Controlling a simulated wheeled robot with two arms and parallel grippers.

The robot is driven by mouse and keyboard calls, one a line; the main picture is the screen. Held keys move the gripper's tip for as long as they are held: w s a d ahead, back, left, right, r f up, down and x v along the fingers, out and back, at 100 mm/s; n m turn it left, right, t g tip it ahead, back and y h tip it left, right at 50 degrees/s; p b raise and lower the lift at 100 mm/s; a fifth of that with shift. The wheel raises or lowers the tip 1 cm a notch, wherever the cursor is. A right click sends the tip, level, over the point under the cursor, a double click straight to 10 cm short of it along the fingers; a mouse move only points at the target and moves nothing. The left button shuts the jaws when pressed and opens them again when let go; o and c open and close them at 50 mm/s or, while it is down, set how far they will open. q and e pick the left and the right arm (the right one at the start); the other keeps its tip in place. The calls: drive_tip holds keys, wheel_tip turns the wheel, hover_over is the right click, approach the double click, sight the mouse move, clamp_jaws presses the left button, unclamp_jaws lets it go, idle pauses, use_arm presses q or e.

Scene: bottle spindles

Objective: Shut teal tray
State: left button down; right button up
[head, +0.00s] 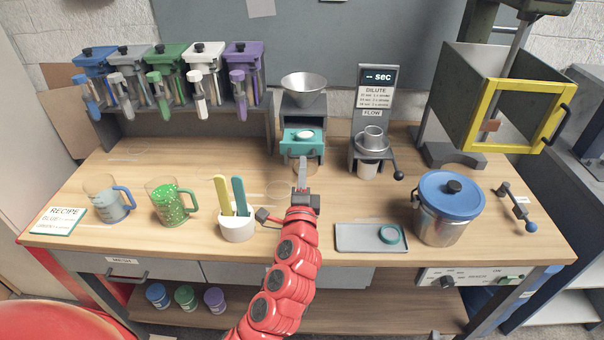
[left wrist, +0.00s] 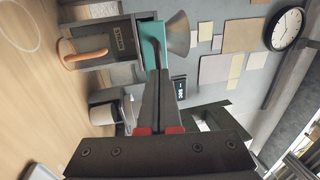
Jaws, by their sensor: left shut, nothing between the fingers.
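The teal tray (head: 290,148) sits in the grey funnel-topped machine (head: 317,112) at the back middle of the table. It juts out at the front, and a white round thing (head: 305,135) shows in its open top. My left gripper (head: 301,166) is shut and empty, just in front of and below the tray in the head view. In the left wrist view the teal tray (left wrist: 151,42) is close beyond the shut fingertips. I cannot tell whether they touch it. My right gripper is not in view.
A dispenser with a sign (head: 375,100) stands right of the machine. A white holder (head: 237,229) with yellow and teal sticks and a green cup (head: 168,206) stand left of my arm. A grey flat tray (head: 358,240) and a blue-lidded pot (head: 445,222) are at right.

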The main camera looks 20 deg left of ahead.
sight(304, 138)
use_arm(q)
drive_tip(key=shift+w, duration=0.1)
drive_tip(key=b+x, duration=0.1)
drive_tip(key=x, duration=0.2)
drive_tip(key=f+b+x, duration=0.1)
drive_tip(key=x, duration=0.3)
drive_tip(key=f+b+x, duration=0.1)
drive_tip(key=x, duration=0.3)
drive_tip(key=shift+w+a+f, duration=0.1)
drive_tip(key=shift+w+f, duration=0.05)
drive_tip(key=shift+w, duration=0.15)
drive_tip(key=shift+r, duration=0.45)
